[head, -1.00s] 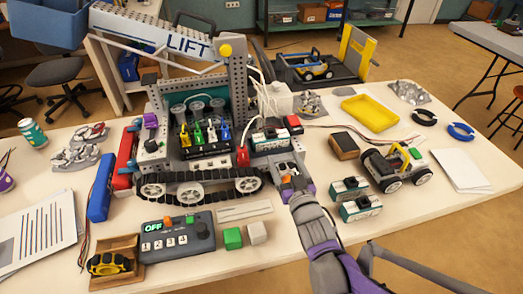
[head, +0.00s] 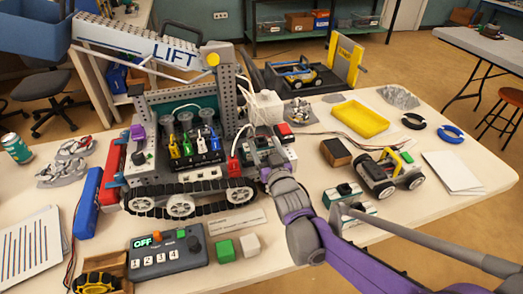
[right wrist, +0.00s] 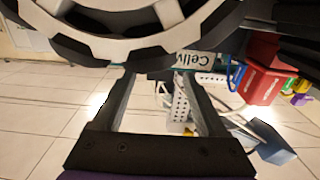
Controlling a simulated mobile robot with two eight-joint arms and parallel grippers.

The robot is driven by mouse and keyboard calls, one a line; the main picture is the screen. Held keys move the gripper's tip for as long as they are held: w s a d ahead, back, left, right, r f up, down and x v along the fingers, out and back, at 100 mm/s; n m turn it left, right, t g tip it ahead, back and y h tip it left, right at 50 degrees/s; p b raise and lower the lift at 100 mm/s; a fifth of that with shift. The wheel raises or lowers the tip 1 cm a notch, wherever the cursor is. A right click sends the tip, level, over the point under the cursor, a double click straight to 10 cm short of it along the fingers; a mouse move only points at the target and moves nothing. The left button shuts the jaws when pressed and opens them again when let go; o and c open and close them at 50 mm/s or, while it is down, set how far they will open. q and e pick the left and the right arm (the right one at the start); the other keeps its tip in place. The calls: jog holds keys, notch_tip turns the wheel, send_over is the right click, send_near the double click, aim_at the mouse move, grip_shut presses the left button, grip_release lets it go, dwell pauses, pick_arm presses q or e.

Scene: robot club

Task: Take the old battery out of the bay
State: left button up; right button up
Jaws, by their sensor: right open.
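The tracked vehicle (head: 190,190) stands on the table with its bay at the right end. A battery (head: 262,157) with a dark top and teal-and-white sides sits in the bay, partly hidden by my right gripper. My right gripper (head: 270,173) is at the bay's front, by the end of the track. In the right wrist view the right gripper (right wrist: 160,78) is open, its fingers well apart, with a label reading "Celliv" (right wrist: 197,57) just past the right fingertip. I cannot tell whether the fingers touch anything. My left gripper is not in view.
A small wheeled car (head: 385,172), a brown box (head: 336,151) and a yellow tray (head: 360,120) stand beyond. A control box reading OFF (head: 167,252) and green and white cubes (head: 225,250) are in front.

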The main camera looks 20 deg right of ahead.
grip_shut()
dwell(1.3)
